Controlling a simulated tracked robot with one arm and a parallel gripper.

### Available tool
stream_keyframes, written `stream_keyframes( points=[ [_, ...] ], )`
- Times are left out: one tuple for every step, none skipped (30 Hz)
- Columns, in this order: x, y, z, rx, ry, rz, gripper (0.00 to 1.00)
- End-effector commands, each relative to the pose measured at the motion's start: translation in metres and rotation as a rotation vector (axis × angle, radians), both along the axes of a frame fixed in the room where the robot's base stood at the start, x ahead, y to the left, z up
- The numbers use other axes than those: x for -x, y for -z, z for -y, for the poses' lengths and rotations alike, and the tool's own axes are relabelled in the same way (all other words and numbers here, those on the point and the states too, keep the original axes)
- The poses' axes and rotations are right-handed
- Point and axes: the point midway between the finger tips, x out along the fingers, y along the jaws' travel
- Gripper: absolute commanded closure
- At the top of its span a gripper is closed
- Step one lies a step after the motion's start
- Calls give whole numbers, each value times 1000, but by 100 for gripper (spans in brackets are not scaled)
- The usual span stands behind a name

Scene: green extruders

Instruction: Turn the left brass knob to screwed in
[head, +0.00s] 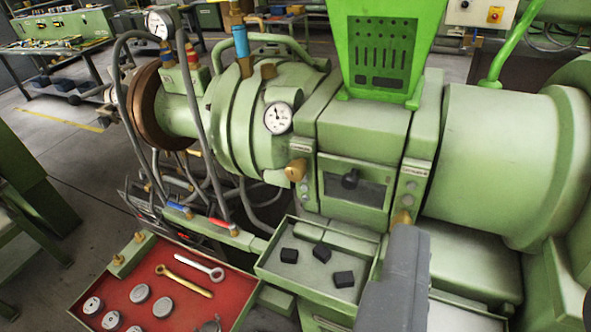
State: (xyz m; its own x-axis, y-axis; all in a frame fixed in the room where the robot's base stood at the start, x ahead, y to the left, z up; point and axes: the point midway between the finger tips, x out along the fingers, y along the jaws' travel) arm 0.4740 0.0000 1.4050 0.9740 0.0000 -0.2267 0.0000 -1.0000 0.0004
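The left brass knob (296,170) sticks out of the narrow panel left of a dark window on the green extruder (362,135). Its thread is not visible, so I cannot tell how far in it is screwed. A second brass knob (401,217) sits lower on the panel to the right of the window. My gripper (404,238) shows as a dark grey block at the lower right, in front of the extruder. Its top end appears just below the right knob and well right of the left one. I cannot make out separate fingers, or whether it touches anything.
Below is an open green drawer (268,263) with black blocks. A red-lined tray (233,297) with wrenches and metal discs lies lower left. Hoses (190,95) and a dial gauge (278,118) are on the left.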

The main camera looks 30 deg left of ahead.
Motion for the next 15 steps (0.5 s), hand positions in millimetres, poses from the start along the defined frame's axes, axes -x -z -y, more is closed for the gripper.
stream_keyframes(
  points=[
    [-1, 0, 0, 7, 0, 0, 41],
    [-4, 0, -1, 20, 2, 0, 41],
    [-8, 1, -2, 47, 3, 1, 41],
    [-14, 2, -3, 78, 5, 2, 41],
    [-21, 3, -4, 121, 7, 4, 41],
    [-33, 7, -5, 191, 7, 3, 41],
    [-43, 10, -7, 257, 8, 1, 41],
    [-55, 13, -11, 333, 7, 5, 41],
    [-71, 18, -17, 447, 1, 7, 41],
    [-84, 22, -23, 542, -7, 11, 41],
    [-98, 29, -29, 640, -19, 10, 41],
    [-116, 37, -39, 777, -39, 16, 41],
    [-128, 46, -47, 878, -58, 16, 41],
    [-141, 55, -56, 980, -81, 20, 41],
    [-156, 70, -68, 1115, -117, 22, 41]
  ],
)
